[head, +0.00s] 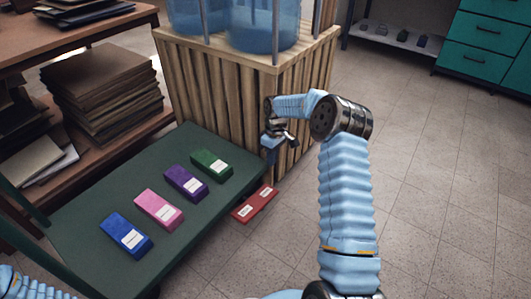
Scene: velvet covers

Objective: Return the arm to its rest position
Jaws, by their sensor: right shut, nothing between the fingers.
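My right arm (347,195) reaches up from the bottom of the head view and bends left at a dark metal joint. My right gripper (275,148) hangs at its end, in front of the slatted wooden crate (228,88) and past the right edge of the green table (85,225). It is shut and empty, apart from the boxes. Part of my left arm's blue sleeve (30,285) shows at the bottom left corner; its gripper is out of view.
Blue (122,240), pink (155,212), purple (183,186) and green (208,169) labelled boxes lie in a row on the table. A red box (258,201) lies beyond its right edge, apparently on the floor. Shelves with stacked boards (100,90) stand left. The tiled floor right is clear.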

